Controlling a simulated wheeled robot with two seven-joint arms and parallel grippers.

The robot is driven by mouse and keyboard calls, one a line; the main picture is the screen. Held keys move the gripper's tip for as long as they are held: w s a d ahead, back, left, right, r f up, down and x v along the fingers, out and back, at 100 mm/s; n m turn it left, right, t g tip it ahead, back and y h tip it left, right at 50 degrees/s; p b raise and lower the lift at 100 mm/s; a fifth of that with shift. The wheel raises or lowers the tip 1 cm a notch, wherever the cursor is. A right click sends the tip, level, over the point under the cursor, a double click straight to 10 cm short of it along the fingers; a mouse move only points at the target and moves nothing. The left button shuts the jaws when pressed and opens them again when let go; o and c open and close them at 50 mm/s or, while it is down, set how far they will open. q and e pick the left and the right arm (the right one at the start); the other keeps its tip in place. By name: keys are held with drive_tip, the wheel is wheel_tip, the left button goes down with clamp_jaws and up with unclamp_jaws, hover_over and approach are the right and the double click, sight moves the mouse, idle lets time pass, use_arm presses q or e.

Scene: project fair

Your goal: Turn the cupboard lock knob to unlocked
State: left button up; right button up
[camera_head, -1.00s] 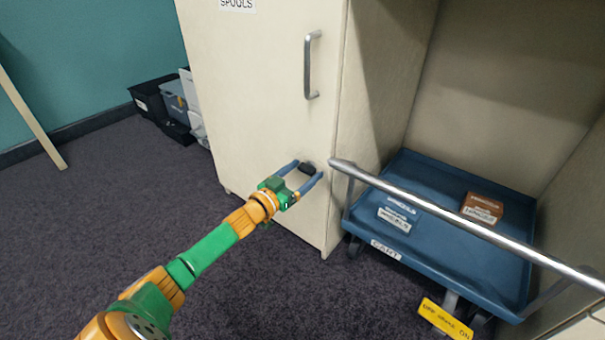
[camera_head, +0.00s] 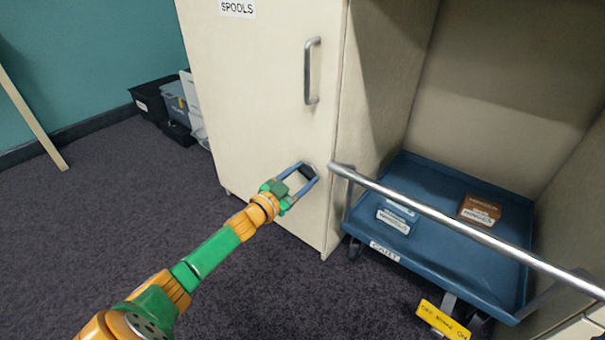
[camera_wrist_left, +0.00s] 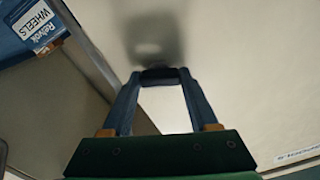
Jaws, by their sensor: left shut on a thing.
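The cream cupboard (camera_head: 262,90) has a door labelled SPOOLS with a metal handle (camera_head: 312,70). A small black lock knob (camera_head: 307,172) sits low on the door, below the handle. My left gripper (camera_head: 309,173) is at the knob, with a blue finger on each side, shut on it. In the left wrist view the dark knob (camera_wrist_left: 160,74) is between the fingertips, against the pale door. The fingers hide its sides, and I cannot tell which way it is turned. My right gripper is not in view.
Several bins (camera_head: 165,103) stand by the teal wall at left.

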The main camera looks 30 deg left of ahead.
use_arm(q)
drive_tip(key=m, duration=0.3)
drive_tip(key=shift+m, duration=0.4)
drive_tip(key=m, duration=0.2)
drive_tip(key=shift+m, duration=0.3)
drive_tip(key=m, duration=0.5)
drive_tip(key=shift+m, duration=1.1)
drive_tip(key=o, duration=1.4)
